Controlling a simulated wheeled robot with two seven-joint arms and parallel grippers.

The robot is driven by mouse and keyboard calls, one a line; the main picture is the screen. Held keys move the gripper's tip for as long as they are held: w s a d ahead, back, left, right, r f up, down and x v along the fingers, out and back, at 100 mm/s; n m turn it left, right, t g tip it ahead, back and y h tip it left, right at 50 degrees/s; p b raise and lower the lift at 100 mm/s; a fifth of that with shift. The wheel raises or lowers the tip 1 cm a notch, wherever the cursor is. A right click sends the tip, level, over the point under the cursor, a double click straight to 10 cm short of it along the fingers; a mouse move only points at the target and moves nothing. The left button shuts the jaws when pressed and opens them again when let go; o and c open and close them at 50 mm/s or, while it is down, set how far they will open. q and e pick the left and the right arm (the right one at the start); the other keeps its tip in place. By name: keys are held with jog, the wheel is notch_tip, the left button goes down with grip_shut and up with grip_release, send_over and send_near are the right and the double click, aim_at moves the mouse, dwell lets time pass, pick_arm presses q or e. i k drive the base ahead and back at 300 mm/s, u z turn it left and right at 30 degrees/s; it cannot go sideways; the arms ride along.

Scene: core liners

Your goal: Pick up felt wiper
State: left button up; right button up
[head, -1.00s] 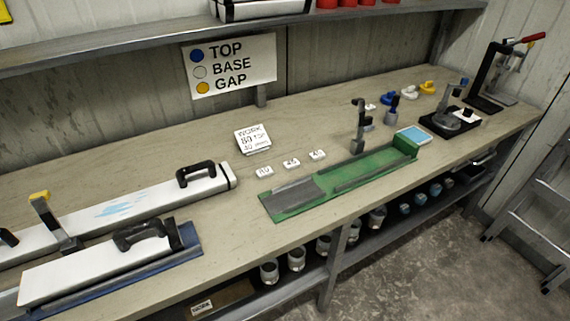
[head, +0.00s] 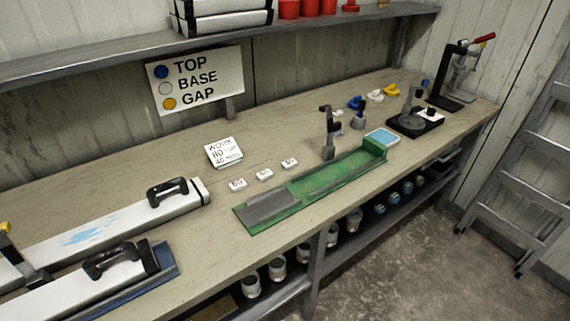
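I cannot tell for sure which thing is the felt wiper. A small grey piece with a dark blue upright handle (head: 359,117) stands on the bench behind the green tray and may be it. The long green tray (head: 335,172) lies at the bench's front edge, with a flat grey plate (head: 270,205) at its left end. A dark upright clamp (head: 328,135) stands at the tray's back edge. Neither of my grippers is in view.
Two long white cases with black handles (head: 167,191) (head: 110,258) lie at left. Three white tags (head: 264,174) and a work card (head: 223,151) lie mid-bench. A black base fixture (head: 414,122) and a red-handled press (head: 455,75) stand at right. A ladder (head: 520,180) stands on the floor.

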aim_at(337, 131)
jog(key=z, duration=0.55)
